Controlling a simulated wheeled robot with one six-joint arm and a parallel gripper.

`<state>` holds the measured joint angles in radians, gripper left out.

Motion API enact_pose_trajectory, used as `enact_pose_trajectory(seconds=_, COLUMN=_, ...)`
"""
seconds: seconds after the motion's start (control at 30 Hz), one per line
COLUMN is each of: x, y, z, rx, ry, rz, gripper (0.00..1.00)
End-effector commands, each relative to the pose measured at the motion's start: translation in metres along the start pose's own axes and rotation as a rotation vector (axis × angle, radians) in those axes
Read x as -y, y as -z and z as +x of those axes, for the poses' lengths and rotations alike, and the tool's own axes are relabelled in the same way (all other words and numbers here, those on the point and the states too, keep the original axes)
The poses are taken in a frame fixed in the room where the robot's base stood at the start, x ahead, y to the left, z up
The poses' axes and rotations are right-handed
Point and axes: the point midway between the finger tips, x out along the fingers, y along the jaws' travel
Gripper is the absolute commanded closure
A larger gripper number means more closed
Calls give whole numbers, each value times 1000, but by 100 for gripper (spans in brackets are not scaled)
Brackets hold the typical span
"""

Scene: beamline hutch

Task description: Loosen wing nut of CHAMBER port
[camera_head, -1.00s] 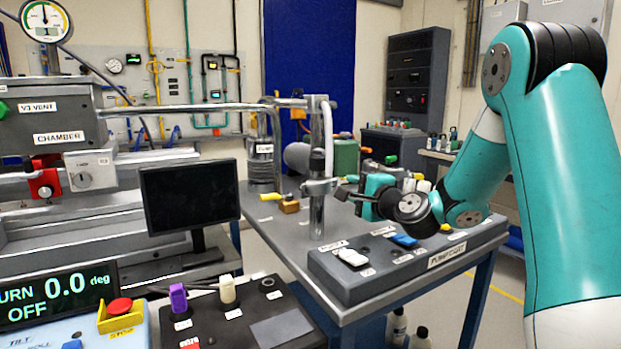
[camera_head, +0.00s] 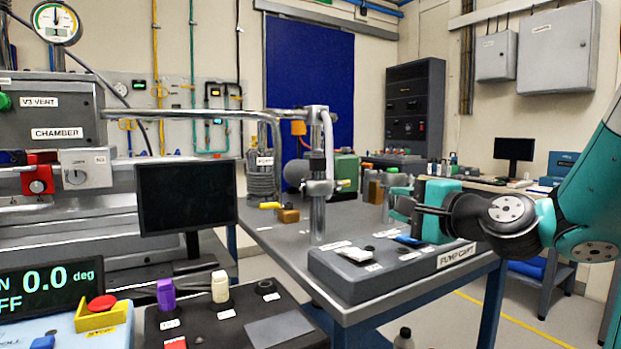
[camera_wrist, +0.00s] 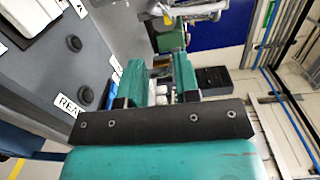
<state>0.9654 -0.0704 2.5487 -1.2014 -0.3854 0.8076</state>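The CHAMBER label (camera_head: 57,133) is on a grey box at the left of the head view, under a V3 VENT label. A grey pipe (camera_head: 205,112) runs right from there to an upright metal post (camera_head: 317,220) on the bench. A clamp-like fitting (camera_head: 320,187) sits on the post. I cannot make out a wing nut for certain. My gripper (camera_head: 398,203) is above the PUMP CART panel, right of the post and apart from it. In the wrist view my gripper (camera_wrist: 158,72) shows two teal fingers with a gap between them; nothing is clearly held.
The PUMP CART panel (camera_head: 345,280) lies below my gripper. A black monitor (camera_head: 187,195) and a control console (camera_head: 235,320) stand at front left. A yellow-handled valve (camera_head: 287,215) and a green-and-grey pump (camera_head: 346,172) are on the bench. Floor shows at lower right.

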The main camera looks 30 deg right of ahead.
Motion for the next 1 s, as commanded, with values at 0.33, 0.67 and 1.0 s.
enact_pose_trajectory(seconds=0.33, x=26, y=-63, z=10, rx=197, ry=-140, rz=-170, gripper=70)
enact_pose_trajectory(seconds=0.67, x=43, y=-130, z=4, rx=438, ry=-281, rz=-384, gripper=70)
enact_pose_trajectory(seconds=1.0, x=65, y=-192, z=-20, rx=706, ry=-401, rz=-628, gripper=70)
